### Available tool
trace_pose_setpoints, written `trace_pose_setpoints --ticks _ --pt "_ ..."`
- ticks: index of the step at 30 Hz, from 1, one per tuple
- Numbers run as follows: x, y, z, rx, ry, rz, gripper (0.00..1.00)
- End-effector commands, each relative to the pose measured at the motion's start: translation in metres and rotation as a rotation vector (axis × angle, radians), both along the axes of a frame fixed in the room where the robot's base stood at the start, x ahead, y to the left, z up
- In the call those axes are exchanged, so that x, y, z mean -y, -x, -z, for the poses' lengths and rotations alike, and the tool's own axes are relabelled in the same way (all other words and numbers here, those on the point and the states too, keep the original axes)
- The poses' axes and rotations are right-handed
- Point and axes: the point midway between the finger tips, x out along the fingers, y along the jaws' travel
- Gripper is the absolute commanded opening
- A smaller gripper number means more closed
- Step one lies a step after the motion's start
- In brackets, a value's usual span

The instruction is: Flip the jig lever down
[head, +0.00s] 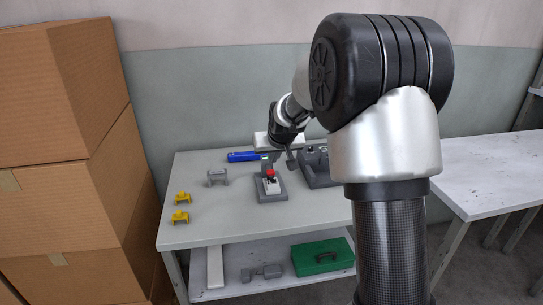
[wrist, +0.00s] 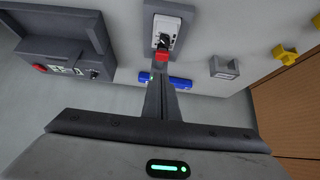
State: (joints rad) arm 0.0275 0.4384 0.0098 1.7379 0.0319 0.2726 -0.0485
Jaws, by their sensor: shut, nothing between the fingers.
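The jig (head: 270,186) is a grey base with a white plate, on the bench near its middle. Its lever has a red end (head: 270,173) that stands above the plate. In the wrist view the jig (wrist: 149,22) is at top centre, with the lever's red end (wrist: 162,57) pointing toward my gripper. My gripper (head: 291,163) is behind and right of the lever in the head view. In the wrist view its fingers (wrist: 160,85) are shut and empty, just short of the red end in the picture. I cannot tell the exact gap.
A grey control box (head: 317,168) stands right of the jig. A blue tool (head: 242,156) lies behind it. A grey bracket (head: 217,177) and two yellow clamps (head: 181,217) are to the left. Cardboard boxes (head: 60,120) stack at far left. The bench front (head: 250,224) is clear.

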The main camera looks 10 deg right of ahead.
Motion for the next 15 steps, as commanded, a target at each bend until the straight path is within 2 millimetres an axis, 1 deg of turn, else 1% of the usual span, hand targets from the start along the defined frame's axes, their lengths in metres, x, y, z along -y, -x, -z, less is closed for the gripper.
trace_pose_setpoints --ticks 1,6,9,12,15 --pt "0.0 0.017 -0.001 -0.006 -0.001 0.001 0.0" --pt "0.0 0.054 -0.01 -0.005 -0.001 0.001 0.0" --pt "0.0 0.07 -0.013 -0.004 -0.001 0.001 0.0" --pt "0.0 0.081 -0.016 -0.004 -0.001 0.001 0.0" --pt "0.0 0.088 -0.016 -0.005 -0.001 0.001 0.0"
